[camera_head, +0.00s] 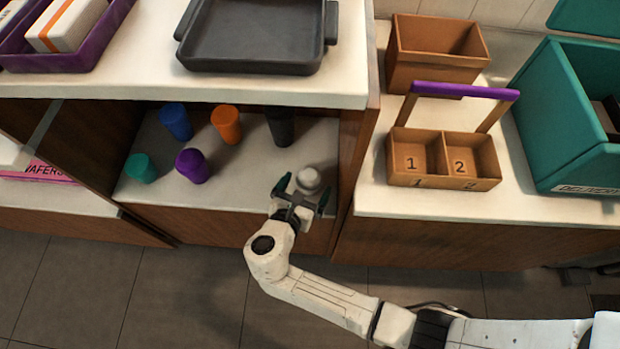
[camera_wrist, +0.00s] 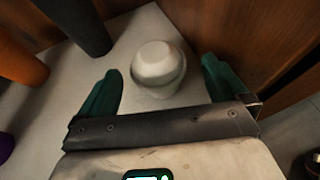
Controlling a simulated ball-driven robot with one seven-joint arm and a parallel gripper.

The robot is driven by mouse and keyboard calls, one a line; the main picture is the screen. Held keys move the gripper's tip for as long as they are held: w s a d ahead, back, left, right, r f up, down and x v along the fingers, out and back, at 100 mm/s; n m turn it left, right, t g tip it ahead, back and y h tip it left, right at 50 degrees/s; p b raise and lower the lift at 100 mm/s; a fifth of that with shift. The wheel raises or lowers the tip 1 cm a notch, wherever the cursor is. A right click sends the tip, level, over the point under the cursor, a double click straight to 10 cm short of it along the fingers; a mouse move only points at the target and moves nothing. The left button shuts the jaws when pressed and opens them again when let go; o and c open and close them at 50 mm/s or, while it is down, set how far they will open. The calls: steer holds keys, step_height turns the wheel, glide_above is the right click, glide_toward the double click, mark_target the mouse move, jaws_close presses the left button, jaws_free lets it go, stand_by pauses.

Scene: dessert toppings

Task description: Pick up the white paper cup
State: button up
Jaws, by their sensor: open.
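The white paper cup (camera_head: 309,179) stands upright on the lower shelf, near its right end, with a rounded white top. In the wrist view the white cup (camera_wrist: 158,67) lies ahead of my gripper, between the lines of the two green fingers. My gripper (camera_head: 302,200) is open and reaches into the shelf from the front. In the wrist view my gripper (camera_wrist: 160,85) has a finger on each side of the cup, with a gap on both sides. I cannot tell how far the fingertips reach along the cup.
An orange cup (camera_head: 227,124), a blue cup (camera_head: 176,121), a dark cup (camera_head: 279,126), a purple cup (camera_head: 192,166) and a teal cup (camera_head: 141,168) share the shelf. A wooden side wall (camera_wrist: 256,40) is close on the right.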

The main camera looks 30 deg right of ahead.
mark_target(310, 178)
steer(key=x, duration=0.4)
steer(key=shift+w+f, duration=0.15)
steer(key=shift+w, duration=0.15)
steer(key=c, duration=1.4)
step_height(310, 178, up, 10)
steer(key=shift+r+p, duration=0.1)
steer(key=shift+p, duration=0.95)
steer(key=shift+w+d+r+n+t, duration=0.1)
steer(key=shift+w+r+n+t, duration=0.15)
steer(key=shift+r+n+t, duration=0.2)
steer(key=shift+w+a+r+n+t+y+p, duration=0.15)
steer(key=shift+w+r+n+t+y+p, duration=0.45)
steer(key=shift+r+n+y, duration=0.95)
steer(key=shift+w+a+r+n+t+y+p, duration=0.1)
steer(key=shift+w+r+n+t+y+p, duration=0.5)
steer(key=shift+r, duration=1.65)
steer(key=shift+w+a+r+n+t+y+p, duration=0.15)
steer(key=shift+w+r+n+t+y+p, duration=0.2)
steer(key=shift+w+r+n+t+y, duration=1.1)
